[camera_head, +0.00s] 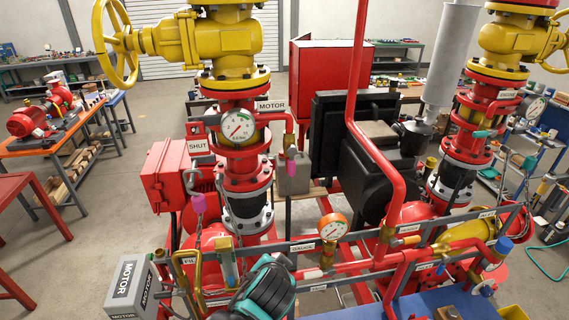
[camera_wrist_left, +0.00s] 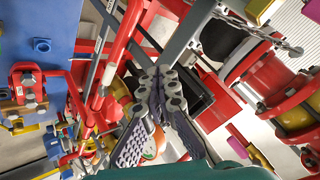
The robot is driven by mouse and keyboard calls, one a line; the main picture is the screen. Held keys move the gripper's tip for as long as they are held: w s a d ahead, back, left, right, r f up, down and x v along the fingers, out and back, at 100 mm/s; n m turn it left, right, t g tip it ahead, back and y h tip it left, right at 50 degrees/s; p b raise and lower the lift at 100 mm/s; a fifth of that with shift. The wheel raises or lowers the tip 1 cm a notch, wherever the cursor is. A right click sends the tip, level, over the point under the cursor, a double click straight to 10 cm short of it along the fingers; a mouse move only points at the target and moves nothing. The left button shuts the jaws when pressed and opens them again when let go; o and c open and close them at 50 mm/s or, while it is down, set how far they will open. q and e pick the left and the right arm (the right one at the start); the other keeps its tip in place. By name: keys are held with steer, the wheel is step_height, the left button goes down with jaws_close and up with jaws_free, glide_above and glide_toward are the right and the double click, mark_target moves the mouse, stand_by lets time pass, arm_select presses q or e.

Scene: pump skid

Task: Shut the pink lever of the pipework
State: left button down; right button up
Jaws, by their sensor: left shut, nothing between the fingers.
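A pink, upright handle (camera_head: 292,160) shows on the pipework just right of the large white dial, beside a grey box. A second pink-purple handle (camera_head: 198,203) hangs further left, below the SHUT sign (camera_head: 199,146). I cannot tell which is the lever meant. In the left wrist view, a pink block (camera_wrist_left: 259,10) shows at the upper right and a pink bar (camera_wrist_left: 238,134) at the lower right. My left gripper (camera_head: 286,261) is shut and empty, low in front of the rail, apart from both handles. It also shows in the left wrist view (camera_wrist_left: 164,74). My right gripper is not in view.
A grey MOTOR box (camera_head: 130,285) is at the lower left. Chains hang near the left handle.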

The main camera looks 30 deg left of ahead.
arm_select(q)
steer(key=w+a+r+m+t+y, duration=0.3)
steer(key=w+a+r+m+y, duration=0.1)
steer(key=w+r, duration=0.3)
steer(key=m+t+y, duration=0.2)
steer(key=m+t, duration=0.1)
steer(key=m, duration=0.1)
glide_toward(290, 172)
steer(key=a, duration=0.3)
steer(key=w+a+b, duration=0.1)
steer(key=w, duration=0.2)
steer(key=w+a+b, duration=0.1)
steer(key=w, duration=0.1)
steer(key=w+a+b, duration=0.1)
steer(key=w, duration=0.2)
steer(key=shift+w+a+f+b, duration=0.1)
steer(key=shift+w+a+b, duration=0.05)
steer(key=shift+w+b, duration=0.25)
steer(key=shift+w+d+r+p, duration=0.75)
steer(key=shift+w+d+r, duration=0.95)
steer(key=shift+d, duration=0.65)
steer(key=f+v, duration=0.2)
steer(key=v, duration=0.7)
